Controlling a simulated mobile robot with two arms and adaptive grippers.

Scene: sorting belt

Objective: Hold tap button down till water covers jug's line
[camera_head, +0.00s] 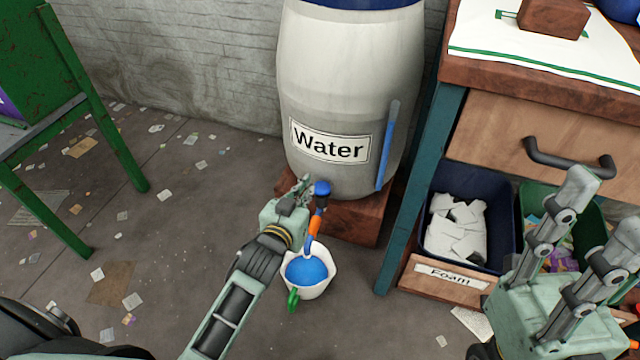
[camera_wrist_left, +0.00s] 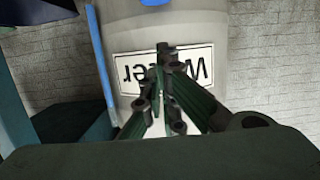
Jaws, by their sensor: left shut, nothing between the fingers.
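A pale barrel (camera_head: 345,75) with a "Water" label stands against the wall. Its tap has a blue button (camera_head: 321,187) on top and an orange spout (camera_head: 315,224). A white jug (camera_head: 327,282) with a green handle (camera_head: 292,300) stands on the floor below the spout. Blue water (camera_head: 306,269) shows inside it, and a blue strand joins spout and jug. I cannot make out the jug's line. My left gripper (camera_head: 304,184) is shut and empty, close beside the button; contact is unclear. It also shows in the left wrist view (camera_wrist_left: 163,50). My right gripper (camera_head: 600,212) is open at the right.
The barrel rests on a reddish brick block (camera_head: 352,222). A wooden workbench (camera_head: 540,128) with a drawer stands at the right, above a dark blue "Foam" bin (camera_head: 507,222) and a green bin (camera_head: 592,215). A green metal frame (camera_head: 110,145) stands at the left. Paper scraps litter the floor.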

